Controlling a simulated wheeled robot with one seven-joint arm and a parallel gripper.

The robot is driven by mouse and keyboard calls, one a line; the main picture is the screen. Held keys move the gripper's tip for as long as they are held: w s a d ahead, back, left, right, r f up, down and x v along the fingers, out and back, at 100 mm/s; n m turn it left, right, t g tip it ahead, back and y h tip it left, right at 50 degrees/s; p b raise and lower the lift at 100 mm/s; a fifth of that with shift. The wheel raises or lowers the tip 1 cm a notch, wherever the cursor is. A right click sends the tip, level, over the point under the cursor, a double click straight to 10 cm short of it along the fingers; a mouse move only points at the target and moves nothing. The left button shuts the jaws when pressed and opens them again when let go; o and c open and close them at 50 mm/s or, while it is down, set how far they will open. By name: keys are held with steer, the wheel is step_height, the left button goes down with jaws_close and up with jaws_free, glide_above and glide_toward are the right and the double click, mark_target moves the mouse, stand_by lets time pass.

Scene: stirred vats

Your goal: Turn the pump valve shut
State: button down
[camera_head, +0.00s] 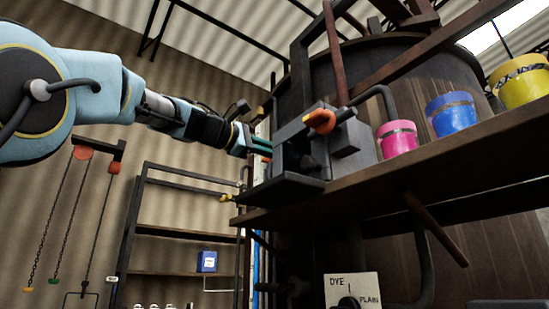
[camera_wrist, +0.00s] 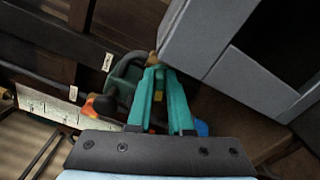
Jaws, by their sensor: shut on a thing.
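The pump (camera_head: 345,140) is a grey boxy unit on the wooden ledge, with an orange-red knob (camera_head: 320,121) on its upper front. My gripper (camera_head: 262,146) reaches in from the left, and its teal fingertips pass partly out of sight beside the pump. In the wrist view, the fingers converge on a small tan-yellow piece (camera_wrist: 152,60), apparently the pump valve's handle. The fingers hide most of it, so I cannot tell its angle. The grey housing (camera_wrist: 235,40) is close on the right in that view.
Pink (camera_head: 397,138), blue (camera_head: 452,113) and yellow (camera_head: 520,80) pots stand along the ledge (camera_head: 440,160) at right. A large wooden vat (camera_head: 430,70) rises behind. A "DYE/PLAIN" plate (camera_head: 352,288) is below. A shelf rack (camera_head: 185,235) and hanging chains (camera_head: 65,220) are at left.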

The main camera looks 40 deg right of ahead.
steer(key=shift+f+m+b, duration=0.15)
steer(key=shift+m+b, duration=0.4)
steer(key=shift+m, duration=0.55)
steer(key=shift+f+m+b, duration=0.1)
steer(key=shift+m+b, duration=0.4)
steer(key=shift+m, duration=0.6)
steer(key=shift+s, duration=0.1)
steer(key=c, duration=0.8)
jaws_free()
steer(key=shift+a, duration=0.1)
steer(key=a+b, duration=0.1)
steer(key=a, duration=0.2)
steer(key=a+b, duration=0.1)
steer(key=a, duration=0.3)
steer(key=a+b, duration=0.1)
steer(key=a, duration=0.2)
steer(key=shift+w+a, duration=0.35)
